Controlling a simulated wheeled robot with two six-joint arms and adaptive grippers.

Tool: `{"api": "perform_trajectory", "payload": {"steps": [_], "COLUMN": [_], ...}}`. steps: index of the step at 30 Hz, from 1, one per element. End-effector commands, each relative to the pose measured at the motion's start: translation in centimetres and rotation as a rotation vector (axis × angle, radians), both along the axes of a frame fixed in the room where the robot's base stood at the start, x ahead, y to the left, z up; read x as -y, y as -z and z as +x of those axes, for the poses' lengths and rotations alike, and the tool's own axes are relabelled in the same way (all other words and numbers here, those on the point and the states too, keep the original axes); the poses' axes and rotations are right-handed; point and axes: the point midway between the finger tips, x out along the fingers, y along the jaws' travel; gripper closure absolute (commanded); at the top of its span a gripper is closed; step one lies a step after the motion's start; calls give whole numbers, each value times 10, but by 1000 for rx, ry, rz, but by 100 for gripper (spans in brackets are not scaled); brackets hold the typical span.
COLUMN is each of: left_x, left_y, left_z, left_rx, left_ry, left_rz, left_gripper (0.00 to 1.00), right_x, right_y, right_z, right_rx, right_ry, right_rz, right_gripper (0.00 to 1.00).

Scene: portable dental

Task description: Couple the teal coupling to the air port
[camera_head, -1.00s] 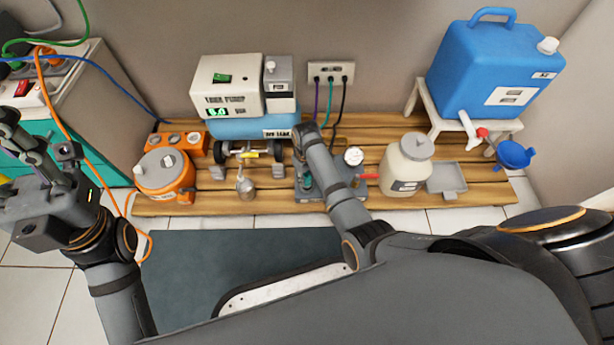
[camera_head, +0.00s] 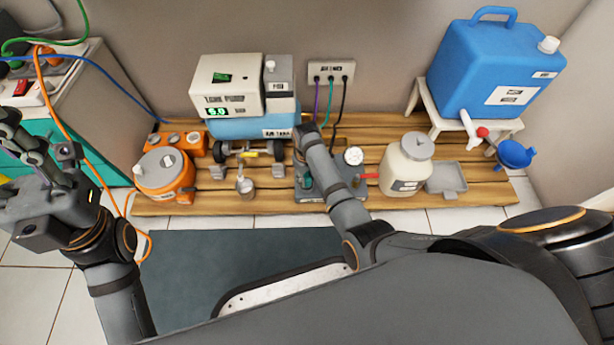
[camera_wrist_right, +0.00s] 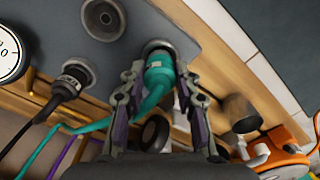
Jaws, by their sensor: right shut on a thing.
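The teal coupling (camera_wrist_right: 158,76) is between the fingers of my right gripper (camera_wrist_right: 160,88) in the right wrist view. The gripper is shut on it. Its front end meets the dark ring of a port (camera_wrist_right: 162,48) on the grey panel (camera_wrist_right: 190,22); how deep it sits I cannot tell. In the head view my right gripper (camera_head: 306,180) is mostly hidden by my own arm, over the grey unit (camera_head: 345,188) on the wooden platform. My left gripper (camera_head: 55,175) is at the far left, away from the coupling, and its finger gap is unclear.
Another round port (camera_wrist_right: 103,18) on the panel is empty. A black connector (camera_wrist_right: 72,82) sits in a port beside it.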

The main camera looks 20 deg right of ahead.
Motion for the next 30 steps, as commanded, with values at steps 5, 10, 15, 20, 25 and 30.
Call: {"api": "perform_trajectory", "payload": {"steps": [5,10,15,20,25,30], "left_x": [0,0,-1,-2,-2,-2], "left_y": [2,4,5,7,6,6], "left_z": [0,0,0,0,0,0], "left_rx": [0,-1,-1,0,0,0], "left_ry": [0,-1,-3,-4,-4,-4], "left_rz": [0,-3,-7,-12,-13,-12], "left_gripper": [60,60,60,60,60,60], "right_x": [0,0,0,0,0,0], "right_y": [4,7,10,13,13,13], "right_z": [0,0,0,0,0,0], "right_rx": [0,0,0,1,1,1], "right_ry": [0,0,0,0,0,0], "right_rz": [0,0,0,0,-1,0], "right_gripper": [100,100,100,100,100,51]}}
